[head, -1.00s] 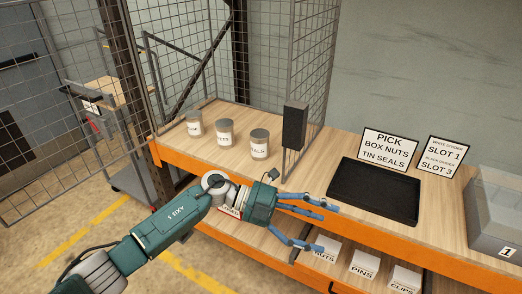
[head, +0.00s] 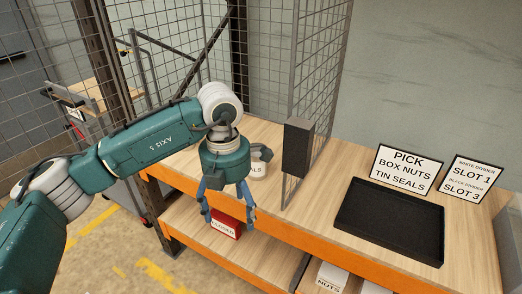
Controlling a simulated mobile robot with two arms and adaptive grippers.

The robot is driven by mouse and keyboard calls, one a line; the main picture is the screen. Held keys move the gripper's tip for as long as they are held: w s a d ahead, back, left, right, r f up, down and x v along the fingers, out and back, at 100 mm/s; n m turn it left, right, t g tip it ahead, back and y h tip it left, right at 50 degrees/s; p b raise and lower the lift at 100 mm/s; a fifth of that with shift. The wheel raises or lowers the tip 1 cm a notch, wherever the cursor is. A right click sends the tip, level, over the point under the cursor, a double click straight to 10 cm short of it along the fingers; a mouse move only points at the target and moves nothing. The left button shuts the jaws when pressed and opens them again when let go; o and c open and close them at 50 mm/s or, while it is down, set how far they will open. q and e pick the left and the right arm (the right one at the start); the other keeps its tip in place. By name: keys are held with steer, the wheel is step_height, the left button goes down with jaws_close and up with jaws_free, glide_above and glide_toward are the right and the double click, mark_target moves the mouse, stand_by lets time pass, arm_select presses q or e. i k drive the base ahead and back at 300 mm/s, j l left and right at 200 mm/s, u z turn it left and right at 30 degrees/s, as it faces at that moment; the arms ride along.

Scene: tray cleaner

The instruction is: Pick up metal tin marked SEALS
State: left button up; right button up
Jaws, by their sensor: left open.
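The metal tin marked SEALS (head: 259,170) stands on the wooden bench top. Only the right part of its label shows, and my left arm hides the rest. My left gripper (head: 229,222) is open and points down in front of the tin, over the front edge of the bench. I see nothing between its fingers. The other tins are hidden behind my left arm. My right gripper is not in view.
A black tray (head: 390,222) lies on the bench at right, with a PICK sign (head: 407,169) and a slot sign (head: 470,175) behind it. A dark box on a post (head: 298,147) stands right of the tin. A red box (head: 226,227) sits on the lower shelf.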

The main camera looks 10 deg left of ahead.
mark_target(259, 172)
steer(key=i, duration=1)
